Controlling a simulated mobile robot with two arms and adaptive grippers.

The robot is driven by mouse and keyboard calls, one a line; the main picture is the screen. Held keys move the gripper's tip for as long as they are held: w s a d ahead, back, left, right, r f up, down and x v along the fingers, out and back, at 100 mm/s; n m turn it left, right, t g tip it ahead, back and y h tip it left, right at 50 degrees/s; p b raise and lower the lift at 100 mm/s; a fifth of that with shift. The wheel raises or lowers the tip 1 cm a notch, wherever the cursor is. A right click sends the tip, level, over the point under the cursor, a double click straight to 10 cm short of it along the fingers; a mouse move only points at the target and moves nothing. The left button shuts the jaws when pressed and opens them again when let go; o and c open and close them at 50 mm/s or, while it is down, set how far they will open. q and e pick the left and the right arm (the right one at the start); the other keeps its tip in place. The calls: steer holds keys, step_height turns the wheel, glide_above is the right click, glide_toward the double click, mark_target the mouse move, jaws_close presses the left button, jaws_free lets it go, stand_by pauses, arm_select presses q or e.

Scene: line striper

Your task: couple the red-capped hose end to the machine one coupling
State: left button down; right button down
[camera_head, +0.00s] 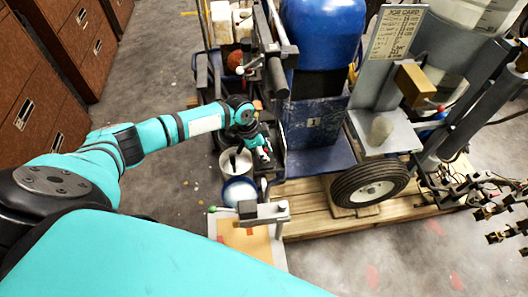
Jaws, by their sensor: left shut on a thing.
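My left gripper (262,150) is at the left side of the machine, above a white bucket. It is shut on a small pale thing with a touch of red, perhaps the red-capped hose end; it is too small to be sure. Machine one (313,107) is a dark blue unit with a number 1 plate, under a bright blue tank (323,30). Its coupling cannot be made out. Whether the held thing touches the machine cannot be told. My right gripper is not in view.
A white bucket (238,190) and a board with a grey clamp (249,236) stand below my left gripper. A black wheel (370,187) rests on a wooden pallet (309,222). Brown cabinets (37,97) line the left. Dark fittings (487,200) stand at right.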

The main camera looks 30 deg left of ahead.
arm_select(q)
steer(key=shift+r+p, duration=0.4)
steer(key=shift+r, duration=0.15)
steer(key=shift+w+r+p, duration=0.1)
steer(key=shift+r+p, duration=1.6)
steer(key=shift+r, duration=0.25)
steer(key=shift+d+f, duration=0.1)
